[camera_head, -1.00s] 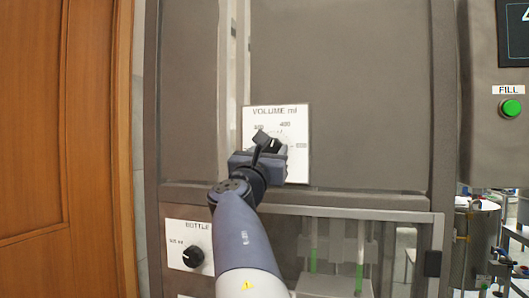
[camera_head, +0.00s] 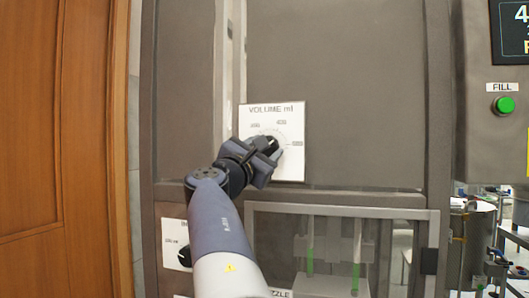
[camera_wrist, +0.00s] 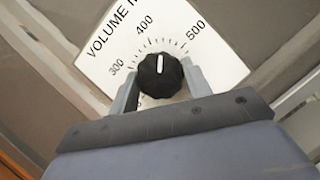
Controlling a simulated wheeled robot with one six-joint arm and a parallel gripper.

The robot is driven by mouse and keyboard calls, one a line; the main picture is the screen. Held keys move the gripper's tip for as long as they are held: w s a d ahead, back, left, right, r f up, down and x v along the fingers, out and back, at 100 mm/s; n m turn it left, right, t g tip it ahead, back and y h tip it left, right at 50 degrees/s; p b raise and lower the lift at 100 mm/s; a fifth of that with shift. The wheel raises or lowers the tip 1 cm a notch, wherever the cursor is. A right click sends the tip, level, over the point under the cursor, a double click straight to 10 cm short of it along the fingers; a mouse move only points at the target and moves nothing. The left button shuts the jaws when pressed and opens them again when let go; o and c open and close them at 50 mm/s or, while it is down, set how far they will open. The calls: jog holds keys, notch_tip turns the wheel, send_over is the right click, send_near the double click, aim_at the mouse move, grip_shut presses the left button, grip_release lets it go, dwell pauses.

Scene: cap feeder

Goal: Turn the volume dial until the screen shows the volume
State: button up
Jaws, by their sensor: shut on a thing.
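The volume dial (camera_wrist: 160,76) is a round black knob on a white plate (camera_wrist: 222,62) marked VOLUME ml in the wrist view. Its white pointer line points a little to the right of the 400 label. In the head view, the volume plate (camera_head: 294,165) is on the grey cabinet, partly covered by my gripper (camera_head: 272,150). My gripper is shut on the dial, one finger on each side, seen in the wrist view (camera_wrist: 161,88). The screen (camera_head: 510,35) is cut off at the top right of the head view; a "4" starts its top line.
A second black dial (camera_head: 184,256) on a white plate is at the lower left, partly behind my arm. A green button (camera_head: 504,105) under a FILL label is at the right. Below is a clear window with green-filled tubes (camera_head: 310,258). A wooden door (camera_head: 60,150) stands at the left.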

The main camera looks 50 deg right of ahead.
jog(key=shift+w+r+m+g+y+p, duration=0.1)
jog(key=shift+m+g+y+p, duration=0.5)
jog(key=shift+m, duration=1.45)
jog(key=shift+m+g+p, duration=0.1)
jog(key=shift+m+g, duration=0.9)
jog(key=shift+m, duration=1.05)
jog(key=o, duration=1)
jog(key=b+v, duration=0.2)
jog(key=v, duration=0.9)
jog(key=shift+d, duration=0.1)
